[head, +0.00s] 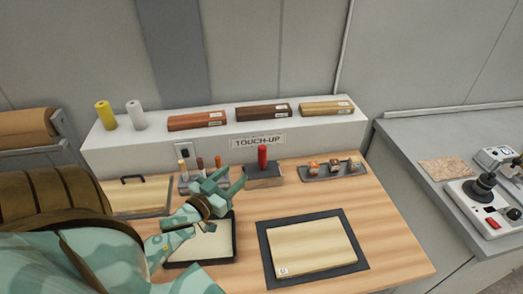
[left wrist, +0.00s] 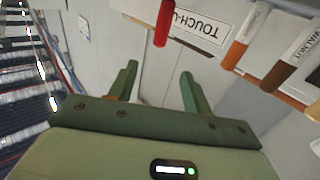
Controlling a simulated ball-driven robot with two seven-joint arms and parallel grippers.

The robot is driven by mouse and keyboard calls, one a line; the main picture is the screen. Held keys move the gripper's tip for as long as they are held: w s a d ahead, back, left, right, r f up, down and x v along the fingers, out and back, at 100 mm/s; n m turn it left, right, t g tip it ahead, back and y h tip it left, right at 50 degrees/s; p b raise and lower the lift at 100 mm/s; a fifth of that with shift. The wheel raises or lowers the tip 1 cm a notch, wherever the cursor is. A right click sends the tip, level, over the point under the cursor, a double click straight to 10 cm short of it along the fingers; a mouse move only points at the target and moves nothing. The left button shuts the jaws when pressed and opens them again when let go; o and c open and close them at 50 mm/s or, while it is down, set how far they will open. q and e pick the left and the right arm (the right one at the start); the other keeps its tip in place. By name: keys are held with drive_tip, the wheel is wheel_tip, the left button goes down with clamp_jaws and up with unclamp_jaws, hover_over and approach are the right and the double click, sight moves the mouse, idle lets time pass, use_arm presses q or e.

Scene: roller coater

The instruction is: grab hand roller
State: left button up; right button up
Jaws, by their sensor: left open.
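A red-handled tool (head: 263,157), which looks like the hand roller, stands upright in a dark grey block (head: 263,177) at the back of the wooden table. Its lower end is hidden in the block. My left gripper (head: 231,180) is open and empty, just left of the tool and apart from it. In the left wrist view the red handle (left wrist: 163,22) shows beyond the gap between my open fingers (left wrist: 158,78). My right gripper is not in view.
Left of the block is a rack of marker-like sticks (head: 200,163). Right of it is a tray of small blocks (head: 333,169). A framed wood panel (head: 312,248) lies in front. A shelf (head: 150,130) with wood samples runs behind. The table's right front is clear.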

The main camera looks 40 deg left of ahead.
sight(260, 151)
use_arm(q)
drive_tip(key=w, duration=0.5)
drive_tip(key=w+a, duration=0.1)
drive_tip(key=w, duration=0.4)
drive_tip(key=w+b, duration=0.1)
drive_tip(key=w, duration=0.4)
drive_tip(key=shift+a+f, duration=0.1)
drive_tip(key=shift+a, duration=0.15)
drive_tip(key=shift+s, duration=0.1)
drive_tip(key=shift+c, duration=0.9)
clamp_jaws()
